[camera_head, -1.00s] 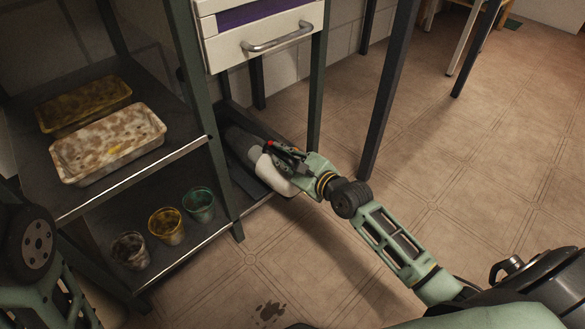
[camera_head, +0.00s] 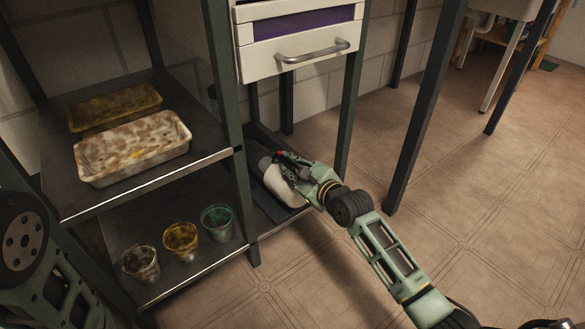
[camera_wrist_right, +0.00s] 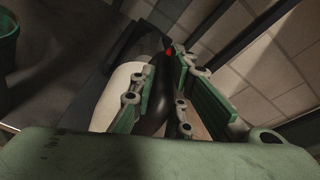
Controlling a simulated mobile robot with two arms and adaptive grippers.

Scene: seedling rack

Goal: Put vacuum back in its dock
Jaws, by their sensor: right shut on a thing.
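The vacuum (camera_head: 280,185) is a small hand-held one with a white body, a grey nose, a black handle and a red spot. It is in the lower bay under the drawer, its grey nose pointing to the back. My right gripper (camera_head: 304,180) is shut on its black handle. In the right wrist view the fingers (camera_wrist_right: 152,100) are on both sides of the black handle, beside the white body (camera_wrist_right: 113,92). I cannot make out the dock clearly; the dark area under and behind the vacuum is in shadow. My left gripper is out of view.
A white drawer unit (camera_head: 297,62) hangs above the vacuum, with green posts on both sides. Shelves at left hold two trays (camera_head: 133,146) and three cups; the teal cup (camera_head: 217,222) stands nearest the bay. Dark table legs (camera_head: 425,110) stand to the right. The floor in front is open.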

